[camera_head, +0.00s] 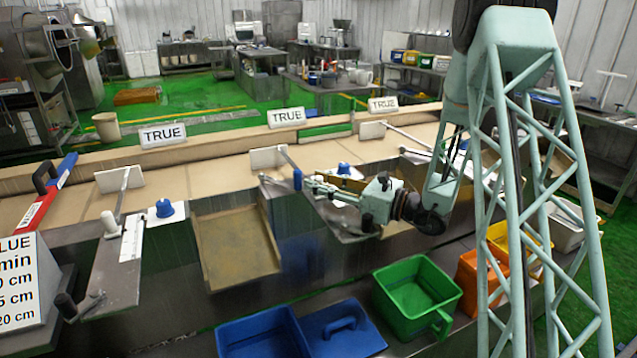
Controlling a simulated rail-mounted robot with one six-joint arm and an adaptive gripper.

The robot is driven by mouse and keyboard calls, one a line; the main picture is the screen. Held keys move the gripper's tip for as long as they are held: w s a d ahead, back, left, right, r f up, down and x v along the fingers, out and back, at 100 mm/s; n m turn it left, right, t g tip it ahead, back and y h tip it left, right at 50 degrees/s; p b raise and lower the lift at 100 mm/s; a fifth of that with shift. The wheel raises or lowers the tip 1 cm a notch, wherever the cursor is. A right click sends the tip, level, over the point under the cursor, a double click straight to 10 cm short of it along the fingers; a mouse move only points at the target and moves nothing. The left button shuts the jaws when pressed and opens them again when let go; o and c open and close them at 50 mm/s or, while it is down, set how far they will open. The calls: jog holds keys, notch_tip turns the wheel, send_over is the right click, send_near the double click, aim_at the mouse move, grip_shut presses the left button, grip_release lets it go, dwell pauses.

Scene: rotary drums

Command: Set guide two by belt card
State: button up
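The belt card (15,285) is a white sign at the left edge, cut off; "LUE", "min", "5 cm" and "20 cm" are readable. Guide two (267,157), the middle of three along the belt, has a white plate and a grey arm. A blue-topped upright handle (297,180) stands near the arm's front end.
The left guide (112,181) and right guide (372,130) stand on the tan belt (215,176). TRUE signs (163,135) line the back rail. A tan chute (238,247) slopes down in front. A green bin (417,293) and blue bin (262,332) stand in front below.

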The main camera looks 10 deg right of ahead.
jog(key=shift+s+d, duration=0.1)
jog(key=shift+d, duration=0.05)
jog(key=shift+v, duration=5.85)
